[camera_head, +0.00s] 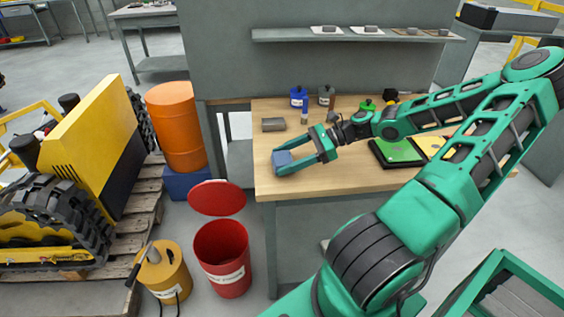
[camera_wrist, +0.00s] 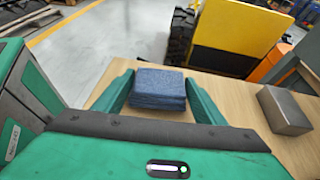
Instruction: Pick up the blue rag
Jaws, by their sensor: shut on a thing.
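The blue rag (camera_head: 282,158) is a small folded block at the left end of the wooden workbench (camera_head: 350,182). My gripper (camera_head: 295,162) reaches in from the right with its green fingers on either side of the rag, shut on it. In the wrist view the rag (camera_wrist: 158,86) sits between the two green fingers of my gripper (camera_wrist: 158,92), with its folded layers showing. I cannot tell whether the rag still touches the bench top.
A grey metal block (camera_head: 273,125) lies just behind the rag. A red bin (camera_head: 222,258) stands on the floor at the left.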

